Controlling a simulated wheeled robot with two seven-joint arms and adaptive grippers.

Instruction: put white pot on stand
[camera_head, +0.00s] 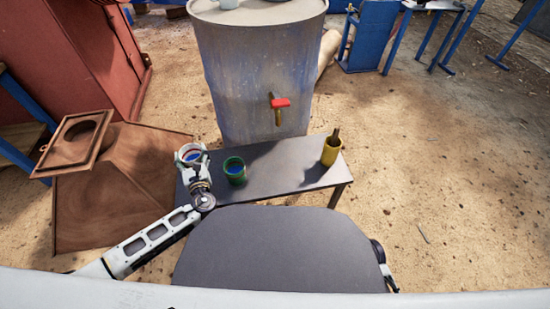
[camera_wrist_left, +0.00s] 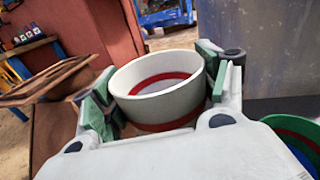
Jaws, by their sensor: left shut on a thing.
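My left gripper (camera_head: 191,154) is shut on the white pot (camera_wrist_left: 157,89) near the left end of the dark bench (camera_head: 285,163). In the left wrist view, green-padded fingers press on both sides of the pot. The pot is open at the top, with a red band inside and red at its lower edge. It appears slightly tilted in that view. I cannot tell whether its base touches the bench. No separate stand is clearly identifiable; the bench may be it. My right gripper is not in view.
A green pot (camera_head: 235,169) stands on the bench beside my left gripper. A large grey barrel (camera_head: 245,75) with a red-handled tap is behind. Brown metal hoppers (camera_head: 100,195) lie left.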

